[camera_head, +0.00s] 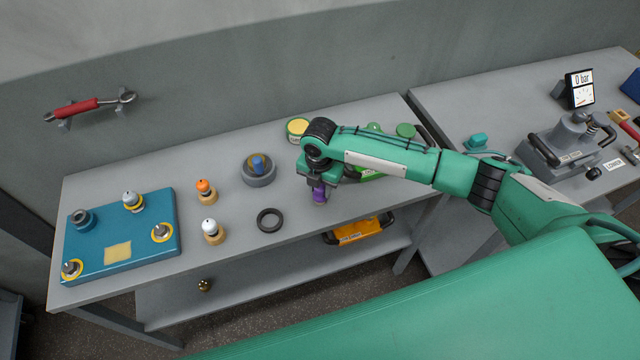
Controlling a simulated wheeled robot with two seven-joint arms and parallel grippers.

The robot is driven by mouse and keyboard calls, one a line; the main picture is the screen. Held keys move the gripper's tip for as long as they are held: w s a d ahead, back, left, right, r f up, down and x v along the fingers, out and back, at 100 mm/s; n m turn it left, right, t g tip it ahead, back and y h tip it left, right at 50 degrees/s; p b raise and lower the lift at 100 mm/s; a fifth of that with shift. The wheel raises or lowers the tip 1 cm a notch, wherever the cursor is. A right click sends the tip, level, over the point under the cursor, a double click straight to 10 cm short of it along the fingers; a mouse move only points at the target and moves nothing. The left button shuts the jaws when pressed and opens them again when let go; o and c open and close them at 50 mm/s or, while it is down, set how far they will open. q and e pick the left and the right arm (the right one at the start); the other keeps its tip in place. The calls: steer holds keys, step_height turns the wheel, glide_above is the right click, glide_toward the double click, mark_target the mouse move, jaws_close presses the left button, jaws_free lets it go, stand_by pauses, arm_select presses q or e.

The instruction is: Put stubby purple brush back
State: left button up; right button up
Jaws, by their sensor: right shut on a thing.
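The stubby purple brush (319,194) hangs below my right gripper (318,184) in the head view, over the right part of the grey workbench (345,236). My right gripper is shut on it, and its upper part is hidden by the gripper. I cannot tell whether its lower end touches the bench. My left gripper is not in view.
A black ring (269,220) and a round grey holder with a blue peg (259,169) stand left of the brush. Orange-topped (206,191) and white-topped (212,231) pieces stand farther left, beside a blue plate (98,245). Green containers (405,131) are partly behind my right arm.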

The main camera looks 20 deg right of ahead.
steer(key=shift+f, duration=0.1)
steer(key=o, duration=1)
steer(key=shift+r, duration=0.2)
steer(key=shift+w+r, duration=0.1)
steer(key=shift+r, duration=0.25)
step_height(320, 180, up, 11)
steer(key=b, duration=0.3)
steer(key=shift+r+b, duration=0.15)
steer(key=shift+b, duration=0.2)
steer(key=shift+a, duration=0.1)
